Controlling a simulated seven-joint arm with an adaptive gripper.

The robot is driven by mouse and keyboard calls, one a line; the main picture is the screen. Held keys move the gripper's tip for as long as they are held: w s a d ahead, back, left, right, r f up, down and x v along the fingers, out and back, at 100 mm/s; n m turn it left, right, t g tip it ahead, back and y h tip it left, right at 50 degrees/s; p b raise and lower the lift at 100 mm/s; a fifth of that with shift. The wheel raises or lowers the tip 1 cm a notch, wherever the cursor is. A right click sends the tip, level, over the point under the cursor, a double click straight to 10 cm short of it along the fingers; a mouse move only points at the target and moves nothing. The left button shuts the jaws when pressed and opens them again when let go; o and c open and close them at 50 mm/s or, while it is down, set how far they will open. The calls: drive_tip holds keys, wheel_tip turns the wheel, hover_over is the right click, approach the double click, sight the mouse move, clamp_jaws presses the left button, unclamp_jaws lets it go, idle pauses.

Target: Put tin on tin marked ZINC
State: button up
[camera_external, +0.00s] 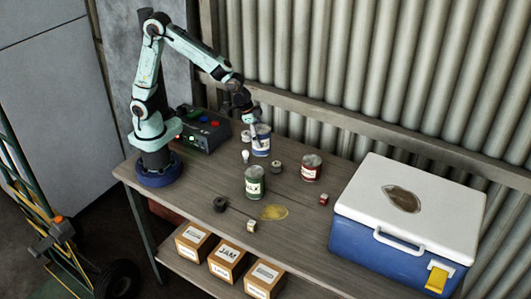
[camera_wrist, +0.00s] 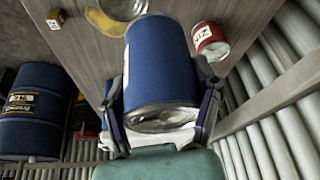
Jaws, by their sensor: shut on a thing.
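A blue tin (camera_external: 261,142) with a white label is between the fingers of my gripper (camera_external: 257,132), near the back of the bench. In the wrist view the blue tin (camera_wrist: 162,60) fills the middle, with a finger of my gripper (camera_wrist: 163,92) on each side. I cannot tell whether it touches the bench. A red tin (camera_external: 311,168) stands to its right; in the wrist view its partly visible label (camera_wrist: 208,40) shows letters including Z and I, seen turned. A green tin (camera_external: 255,184) stands in front, its label ending in what looks like LX.
A blue cooler (camera_external: 385,245) with a white lid fills the bench's right side. Several small items, including a dark ring (camera_external: 220,205) and a small block (camera_external: 251,226), lie around the tins. A yellow spill (camera_external: 274,212) is beside the green tin. A control box (camera_external: 203,130) is behind.

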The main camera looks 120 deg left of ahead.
drive_tip(key=a+r+n+y, duration=0.1)
drive_tip(key=a+r+n, duration=0.25)
drive_tip(key=a, duration=0.45)
hover_over(312, 159)
drive_tip(key=shift+g, duration=0.3)
drive_tip(key=f, duration=0.8)
drive_tip(key=shift+s+d+f, duration=0.1)
drive_tip(key=shift+s+d, duration=0.1)
drive_tip(key=shift+d, duration=0.1)
drive_tip(key=shift+w+f, duration=0.1)
drive_tip(key=shift+f, duration=0.1)
drive_tip(key=shift+w+a+f, duration=0.1)
drive_tip(key=shift+f, duration=0.75)
drive_tip(key=shift+w+a+f, duration=0.1)
drive_tip(key=shift+f, duration=0.75)
drive_tip(key=shift+f, duration=0.1)
drive_tip(key=o, duration=1.2)
drive_tip(key=shift+f, duration=0.1)
drive_tip(key=shift+o, duration=0.2)
